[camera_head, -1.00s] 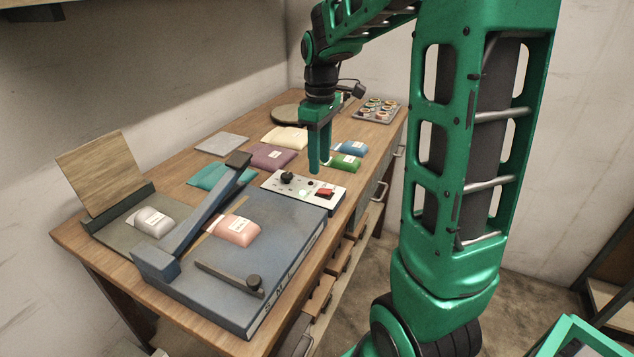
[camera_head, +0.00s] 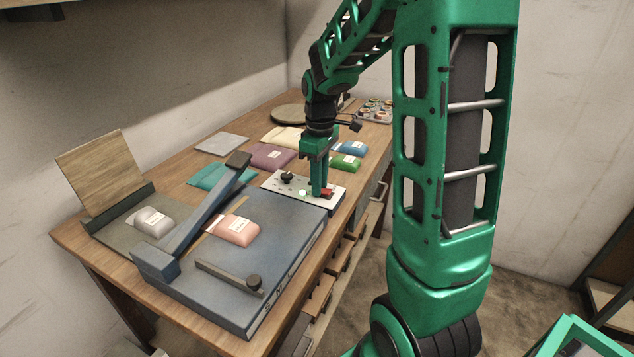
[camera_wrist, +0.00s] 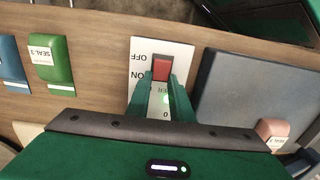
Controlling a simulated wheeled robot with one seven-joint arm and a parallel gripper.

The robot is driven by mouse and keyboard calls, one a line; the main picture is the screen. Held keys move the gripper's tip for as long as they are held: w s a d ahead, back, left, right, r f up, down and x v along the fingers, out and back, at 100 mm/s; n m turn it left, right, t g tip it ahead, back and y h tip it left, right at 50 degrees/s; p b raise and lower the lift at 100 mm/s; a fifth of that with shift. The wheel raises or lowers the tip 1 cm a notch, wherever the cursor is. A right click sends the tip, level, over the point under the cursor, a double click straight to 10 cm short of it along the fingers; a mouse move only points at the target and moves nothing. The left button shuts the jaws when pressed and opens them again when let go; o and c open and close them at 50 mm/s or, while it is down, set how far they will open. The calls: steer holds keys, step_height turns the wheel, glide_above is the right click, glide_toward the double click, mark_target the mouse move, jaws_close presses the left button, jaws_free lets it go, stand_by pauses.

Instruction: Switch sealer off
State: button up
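The sealer (camera_head: 275,225) is a blue-grey flat machine with a raised lever arm (camera_head: 205,210). Its pale control panel (camera_head: 270,184) has a black knob (camera_head: 287,177), a lit green lamp (camera_head: 302,192) and a red switch (camera_head: 328,192). In the wrist view, the red switch (camera_wrist: 162,69) sits beside the printed words OFF and ON, and the green lamp (camera_wrist: 165,98) shows between my fingers. My gripper (camera_head: 319,190) points down at the panel; in the wrist view its fingertips (camera_wrist: 163,80) stand apart, close to the switch. I cannot tell whether they touch it.
A pink bag (camera_head: 237,229) lies on the sealer and a white bag (camera_head: 150,220) left of it. Purple (camera_head: 270,156), green (camera_head: 343,163) and blue (camera_head: 352,148) packets lie behind the panel. A tray of small round items (camera_head: 375,112) stands at the back right.

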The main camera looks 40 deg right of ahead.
jaws_close()
steer(key=shift+s+d+r+t+y, duration=0.1)
steer(key=shift+s+d+t+y, duration=0.25)
steer(key=shift+t, duration=0.35)
steer(key=shift+s+d+t+y, duration=0.15)
steer(key=shift+t+y, duration=0.3)
steer(key=shift+t, duration=0.3)
steer(key=shift+s+a+t+y, duration=0.15)
steer(key=shift+t+y, duration=0.25)
steer(key=shift+t, duration=0.35)
steer(key=shift+d, duration=0.1)
steer(key=o, duration=0.8)
jaws_free()
steer(key=shift+o, duration=0.2)
steer(key=shift+r, duration=0.1)
